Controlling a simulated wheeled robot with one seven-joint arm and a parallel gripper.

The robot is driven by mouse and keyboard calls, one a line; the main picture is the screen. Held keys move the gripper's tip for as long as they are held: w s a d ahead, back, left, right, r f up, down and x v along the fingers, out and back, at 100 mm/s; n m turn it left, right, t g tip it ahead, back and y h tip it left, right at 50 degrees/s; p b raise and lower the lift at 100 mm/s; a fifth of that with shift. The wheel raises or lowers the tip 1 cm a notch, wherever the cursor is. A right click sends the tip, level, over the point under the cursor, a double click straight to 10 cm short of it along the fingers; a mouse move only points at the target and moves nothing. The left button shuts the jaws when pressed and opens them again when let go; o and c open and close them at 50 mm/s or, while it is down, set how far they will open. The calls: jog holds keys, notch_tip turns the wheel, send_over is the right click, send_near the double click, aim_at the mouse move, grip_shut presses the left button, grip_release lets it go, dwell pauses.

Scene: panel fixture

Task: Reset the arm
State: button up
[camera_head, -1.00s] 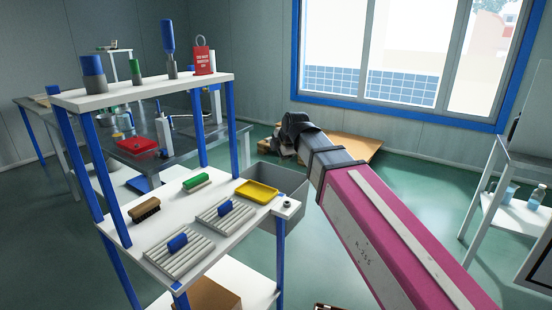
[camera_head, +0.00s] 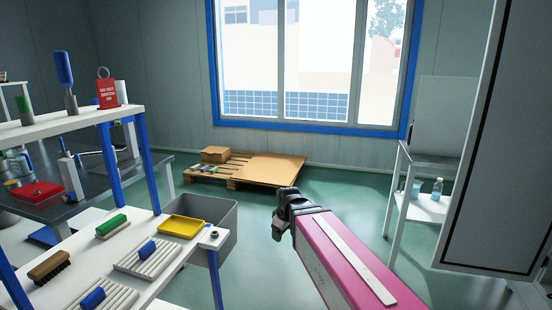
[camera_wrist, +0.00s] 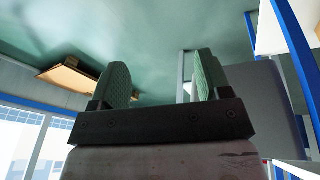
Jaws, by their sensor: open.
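My arm reaches out over the floor in the head view, a pink and white link with a dark end. In that view my gripper is mostly hidden behind the dark wrist parts. In the wrist view my gripper (camera_wrist: 162,82) shows two green ridged fingers standing well apart. Nothing is between them, only floor behind. My gripper is open and empty, to the right of the shelf unit and clear of it.
At the left stands a white and blue shelf unit (camera_head: 75,125) with a brush (camera_head: 49,267), a yellow tray (camera_head: 182,227) and ribbed blocks. A grey bin (camera_head: 215,215) is beside it. A pallet (camera_head: 245,168) lies below the window. A tall cabinet (camera_head: 495,150) stands right. Open floor lies between.

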jog(key=s+d+f+m+g, duration=0.1)
jog(key=s+d+f+m, duration=0.2)
jog(key=d+f, duration=0.1)
jog(key=s+d+f+m+g, duration=0.1)
jog(key=s+d+f+m, duration=0.1)
jog(key=d+f+m, duration=0.2)
jog(key=s+d+f+m+g+h, duration=0.1)
jog(key=s+d+f+m, duration=0.2)
jog(key=d, duration=0.5)
jog(key=shift+s+d+f+m, duration=0.35)
jog(key=shift+d+f+m, duration=0.05)
jog(key=shift+f+m, duration=0.15)
